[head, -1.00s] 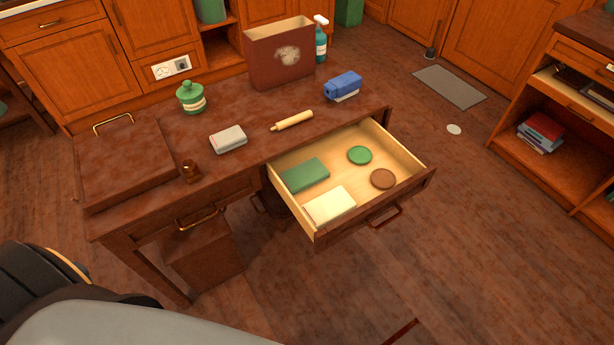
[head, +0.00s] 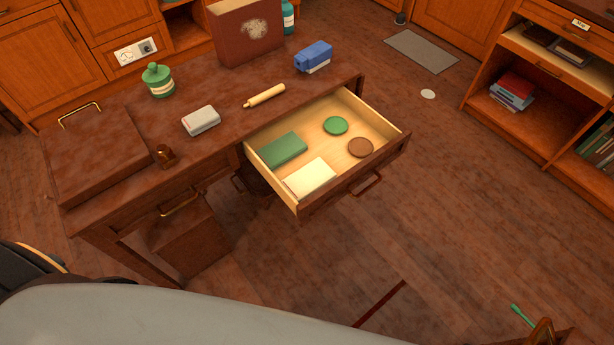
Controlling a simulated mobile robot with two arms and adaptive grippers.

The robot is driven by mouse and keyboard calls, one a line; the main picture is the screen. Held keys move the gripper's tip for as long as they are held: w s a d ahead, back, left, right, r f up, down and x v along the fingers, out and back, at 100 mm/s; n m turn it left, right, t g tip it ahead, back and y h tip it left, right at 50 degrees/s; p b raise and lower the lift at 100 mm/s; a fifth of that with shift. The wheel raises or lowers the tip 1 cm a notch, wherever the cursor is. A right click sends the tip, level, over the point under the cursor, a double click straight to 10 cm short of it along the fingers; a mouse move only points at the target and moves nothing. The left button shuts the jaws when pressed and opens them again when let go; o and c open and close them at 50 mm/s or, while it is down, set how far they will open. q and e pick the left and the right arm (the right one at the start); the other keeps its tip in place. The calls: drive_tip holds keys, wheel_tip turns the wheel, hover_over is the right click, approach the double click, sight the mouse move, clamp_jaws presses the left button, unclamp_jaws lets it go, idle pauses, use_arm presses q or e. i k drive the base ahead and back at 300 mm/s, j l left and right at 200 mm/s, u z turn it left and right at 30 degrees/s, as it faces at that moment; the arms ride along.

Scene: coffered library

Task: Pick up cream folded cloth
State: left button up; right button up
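The cream folded cloth (head: 310,178), a flat pale rectangle, lies in the near left corner of the open desk drawer (head: 352,182). A green flat rectangular item (head: 283,150) lies just behind it. A green disc (head: 336,125) and a brown disc (head: 360,147) lie to its right in the drawer. The cloth is uncovered and nothing holds it. Neither of my grippers is in view.
The desk top holds a grey-white block (head: 201,120), a cream roller (head: 265,96), a blue item (head: 314,56), a green jar (head: 158,80) and a maroon box (head: 246,32). Open shelves (head: 530,105) stand at right. Floor (head: 440,215) right of the drawer is clear.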

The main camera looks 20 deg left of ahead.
sight(313, 178)
drive_tip(key=i+l+u, duration=0.35)
drive_tip(key=i+u, duration=0.15)
drive_tip(key=i+l+u, duration=0.45)
drive_tip(key=l, duration=0.15)
